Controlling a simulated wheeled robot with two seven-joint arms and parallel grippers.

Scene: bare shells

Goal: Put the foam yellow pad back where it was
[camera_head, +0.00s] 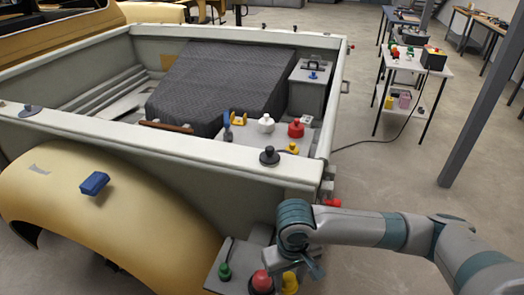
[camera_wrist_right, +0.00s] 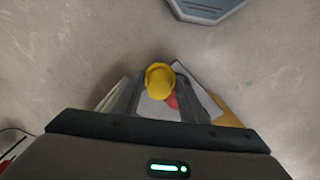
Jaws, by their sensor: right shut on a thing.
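The foam yellow pad, a small rounded knob-like piece (camera_wrist_right: 159,77), sits between the fingers of my right gripper (camera_wrist_right: 160,92) in the right wrist view. My right gripper (camera_head: 302,268) is shut on it. In the head view the yellow piece (camera_head: 290,283) shows at the bottom, just below the gripper and partly hidden by it. It is beside a red-topped black pad (camera_head: 261,281) above a small grey shelf (camera_head: 216,278). I cannot tell whether it touches the shelf. My left gripper is not in view.
A green pad (camera_head: 224,271) stands on the shelf. The truck bed wall (camera_head: 210,160) and tan fender (camera_head: 110,225) are close by. White (camera_head: 266,123), red (camera_head: 296,128) and black (camera_head: 269,156) pads stand in the bed corner. A blue block (camera_head: 94,183) lies on the fender.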

